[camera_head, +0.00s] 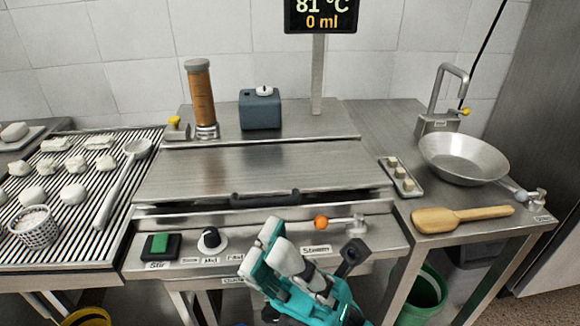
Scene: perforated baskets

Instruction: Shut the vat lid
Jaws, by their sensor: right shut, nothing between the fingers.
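The vat lid (255,165) is a broad brushed-metal plate across the middle of the counter. It lies nearly flat over the vat, with a thin dark gap showing under its front edge at the right. Its black bar handle (265,198) runs along the front edge. My right gripper (273,238), teal with pale fingers, is below and in front of the handle, over the control panel. It is shut and holds nothing, and it appears apart from the handle. My left gripper is out of view.
The front panel carries a green Stir button (160,244), a black knob (211,240) and an orange-tipped steam lever (322,222) close beside my right gripper. A slatted draining table (75,225) with white lumps stands left. A metal pan (463,157) and wooden paddle (460,217) are right.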

